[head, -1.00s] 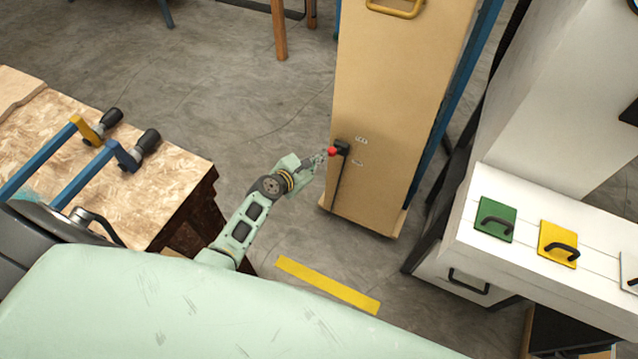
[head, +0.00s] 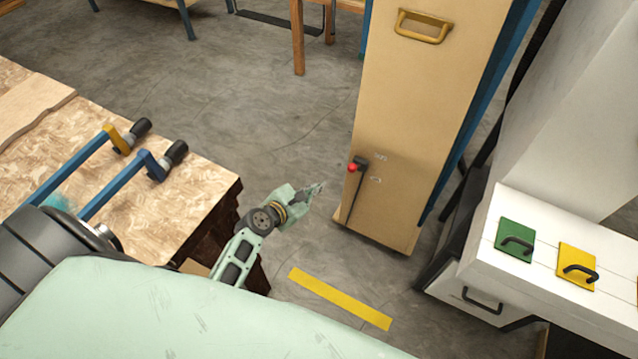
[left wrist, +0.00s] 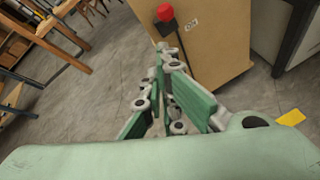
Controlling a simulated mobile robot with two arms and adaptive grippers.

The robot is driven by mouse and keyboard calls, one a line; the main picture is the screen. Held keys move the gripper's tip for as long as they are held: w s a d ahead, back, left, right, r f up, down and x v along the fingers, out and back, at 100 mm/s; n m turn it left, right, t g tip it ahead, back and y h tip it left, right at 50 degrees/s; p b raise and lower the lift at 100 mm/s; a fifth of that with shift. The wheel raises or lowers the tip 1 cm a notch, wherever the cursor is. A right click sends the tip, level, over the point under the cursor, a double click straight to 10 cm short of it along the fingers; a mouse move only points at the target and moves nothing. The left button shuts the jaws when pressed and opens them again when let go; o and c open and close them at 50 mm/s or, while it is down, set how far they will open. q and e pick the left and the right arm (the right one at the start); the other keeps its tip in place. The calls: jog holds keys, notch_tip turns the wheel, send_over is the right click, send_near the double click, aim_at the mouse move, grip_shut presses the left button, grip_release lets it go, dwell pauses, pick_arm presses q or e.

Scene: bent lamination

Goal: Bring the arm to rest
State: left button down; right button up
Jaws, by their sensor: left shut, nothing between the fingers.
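My left arm reaches out from the lower left in the head view. Its gripper (head: 316,188) is shut and empty, over the floor to the left of the tan cabinet (head: 425,120). A black lever with a red knob (head: 353,168) is on the cabinet's lower front face, apart from the gripper. In the left wrist view the gripper's fingers (left wrist: 165,85) are together, with the red knob (left wrist: 165,13) beyond them near the top. My right gripper is in neither view.
A wooden workbench (head: 190,215) with two blue clamps (head: 110,185) stands at the left. A white unit (head: 560,235) with green and yellow handled plates is at the right. A yellow strip (head: 340,298) marks the floor. Grey floor (head: 260,120) is clear between bench and cabinet.

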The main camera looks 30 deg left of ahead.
pick_arm(q)
jog(key=s+d+f+m+g, duration=0.25)
jog(key=s+f+m, duration=0.45)
jog(key=s+f, duration=0.35)
jog(key=s+d+f+m+g, duration=0.1)
jog(key=s+f+m+g, duration=0.3)
jog(key=s+f+m, duration=0.55)
jog(key=s+f+m+g, duration=0.1)
jog(key=s+f+m, duration=0.3)
jog(key=s, duration=0.4)
jog(key=s+f+m+g+y, duration=0.1)
jog(key=s+f+m+g, duration=0.1)
jog(key=s+m, duration=0.4)
jog(key=s+f+m+g+y, duration=0.1)
jog(key=s+f+m, duration=0.4)
jog(key=s, duration=0.6)
jog(key=shift+s+f+g, duration=0.3)
jog(key=shift+s+g, duration=0.05)
jog(key=shift+g, duration=0.1)
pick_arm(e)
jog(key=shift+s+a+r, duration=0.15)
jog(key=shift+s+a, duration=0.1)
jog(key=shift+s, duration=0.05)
pick_arm(q)
jog(key=shift+a, duration=0.1)
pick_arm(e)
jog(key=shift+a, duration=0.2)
